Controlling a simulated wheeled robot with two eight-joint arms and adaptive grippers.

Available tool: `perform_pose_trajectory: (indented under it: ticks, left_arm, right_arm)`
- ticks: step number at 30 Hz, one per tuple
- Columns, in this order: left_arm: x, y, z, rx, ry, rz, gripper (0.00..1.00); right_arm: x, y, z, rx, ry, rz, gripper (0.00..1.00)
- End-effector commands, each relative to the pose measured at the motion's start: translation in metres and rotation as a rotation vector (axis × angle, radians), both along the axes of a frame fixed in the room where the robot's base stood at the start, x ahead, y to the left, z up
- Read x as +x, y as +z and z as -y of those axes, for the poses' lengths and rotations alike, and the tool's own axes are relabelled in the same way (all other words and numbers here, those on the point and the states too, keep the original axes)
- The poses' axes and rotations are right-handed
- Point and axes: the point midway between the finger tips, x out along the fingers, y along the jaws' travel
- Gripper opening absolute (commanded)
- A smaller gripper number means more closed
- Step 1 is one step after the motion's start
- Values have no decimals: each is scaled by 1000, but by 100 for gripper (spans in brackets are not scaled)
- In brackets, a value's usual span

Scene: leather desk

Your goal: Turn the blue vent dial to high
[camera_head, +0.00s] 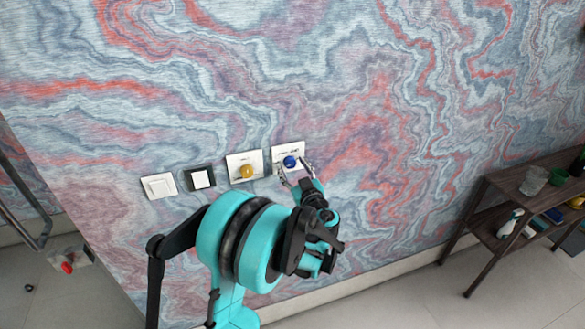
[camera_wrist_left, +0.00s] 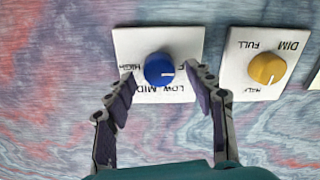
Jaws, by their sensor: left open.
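The blue vent dial (camera_head: 290,161) sits on a white wall plate (camera_head: 277,151). In the left wrist view the dial (camera_wrist_left: 158,69) appears upside down, with HIGH at the left, MID and LOW below, and a label ending in F at the right, partly hidden by a finger. The dial's pale mark points right, toward that partly hidden label. My left gripper (camera_head: 295,171) is open at the dial, and in the wrist view its fingers (camera_wrist_left: 160,78) stand on either side of it. I cannot tell whether they touch it. My right gripper is not in view.
A yellow dial (camera_head: 247,172) marked DIM, HALF and FULL is on the neighbouring plate. Further left are a black-framed switch (camera_head: 200,179) and a white switch (camera_head: 158,186). A dark shelf (camera_head: 487,184) with a glass and other items stands at the right.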

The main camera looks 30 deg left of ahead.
Motion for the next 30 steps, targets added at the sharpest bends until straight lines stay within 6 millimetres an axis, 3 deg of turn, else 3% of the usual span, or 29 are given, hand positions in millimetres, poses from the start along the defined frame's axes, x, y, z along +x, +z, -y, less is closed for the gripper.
perform_pose_trajectory:
  ticks: [9, 11, 15, 30]
  left_arm:
    - [3, 0, -4, 0, 0, 0, 55]
    - [3, 0, -3, -1, 0, -1, 41]
    - [3, 0, -3, -1, 0, -1, 5]
    - [3, -1, -3, 60, 0, -72, 5]
  right_arm:
    - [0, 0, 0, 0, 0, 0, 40]
    - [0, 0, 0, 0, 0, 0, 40]
    - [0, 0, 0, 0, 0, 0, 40]
    - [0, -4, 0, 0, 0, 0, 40]
